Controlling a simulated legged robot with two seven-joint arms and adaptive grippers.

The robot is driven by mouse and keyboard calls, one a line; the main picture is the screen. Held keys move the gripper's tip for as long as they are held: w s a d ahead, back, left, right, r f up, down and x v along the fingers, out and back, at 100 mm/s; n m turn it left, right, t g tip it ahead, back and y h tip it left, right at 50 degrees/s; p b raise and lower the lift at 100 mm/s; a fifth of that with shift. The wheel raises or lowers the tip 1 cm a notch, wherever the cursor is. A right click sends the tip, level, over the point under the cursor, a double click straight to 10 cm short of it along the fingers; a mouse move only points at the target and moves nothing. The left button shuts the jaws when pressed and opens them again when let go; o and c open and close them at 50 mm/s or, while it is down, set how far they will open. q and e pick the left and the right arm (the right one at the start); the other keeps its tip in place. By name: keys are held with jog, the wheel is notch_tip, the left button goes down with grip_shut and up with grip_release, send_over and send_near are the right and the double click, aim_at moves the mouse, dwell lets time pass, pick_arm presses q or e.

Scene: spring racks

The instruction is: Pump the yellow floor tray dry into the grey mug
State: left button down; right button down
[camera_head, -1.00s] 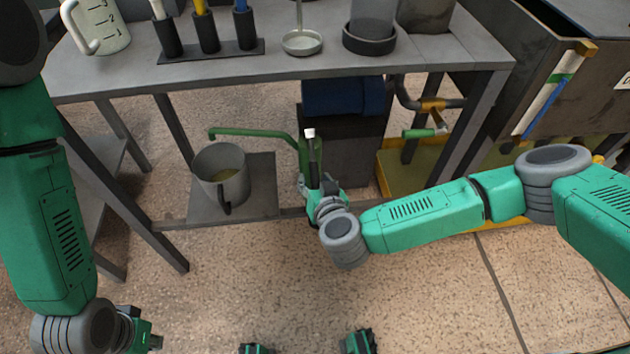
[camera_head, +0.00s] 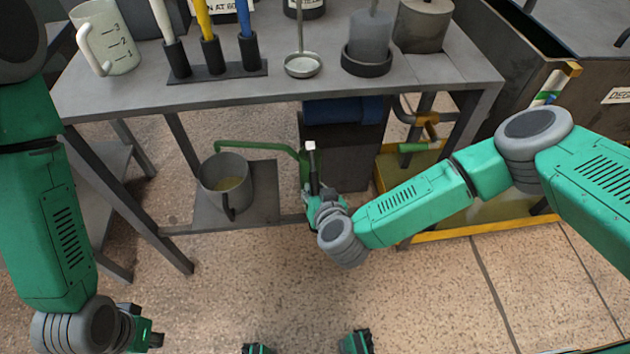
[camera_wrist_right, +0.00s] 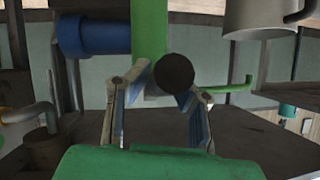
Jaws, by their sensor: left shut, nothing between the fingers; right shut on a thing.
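The grey mug (camera_head: 225,184) stands upright on the low shelf, with some yellowish liquid inside. A green pump (camera_head: 305,168) stands beside it, and its long green spout (camera_head: 250,145) reaches left to above the mug. The yellow floor tray (camera_head: 480,233) lies under the bench on the right, partly hidden by my right arm; olive liquid shows in it. My right gripper (camera_head: 318,196) is at the pump, shut on the pump handle, whose round dark end (camera_wrist_right: 174,71) shows by the fingers in the wrist view. My left gripper (camera_head: 153,339) is shut and empty at lower left.
The bench top (camera_head: 120,92) above holds a white jug (camera_head: 108,38), a rack of coloured handles (camera_head: 220,73), a ladle (camera_head: 302,65) and grey weights. A dark box with a blue cylinder (camera_head: 345,110) stands behind the pump. The floor in front is clear.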

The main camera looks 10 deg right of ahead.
aim_at(312, 177)
jog(key=shift+r+g+p, duration=1.9)
jog(key=shift+r+p, duration=0.5)
jog(key=shift+p, duration=1.75)
jog(key=shift+w+r+g+p, duration=0.1)
jog(key=shift+r+g+p, duration=0.65)
jog(key=shift+g+p, duration=0.3)
jog(key=c, duration=1.4)
grip_release()
jog(key=shift+s+r, duration=0.2)
jog(key=shift+r, duration=0.05)
jog(key=v, duration=1.1)
jog(key=shift+s+a, duration=0.1)
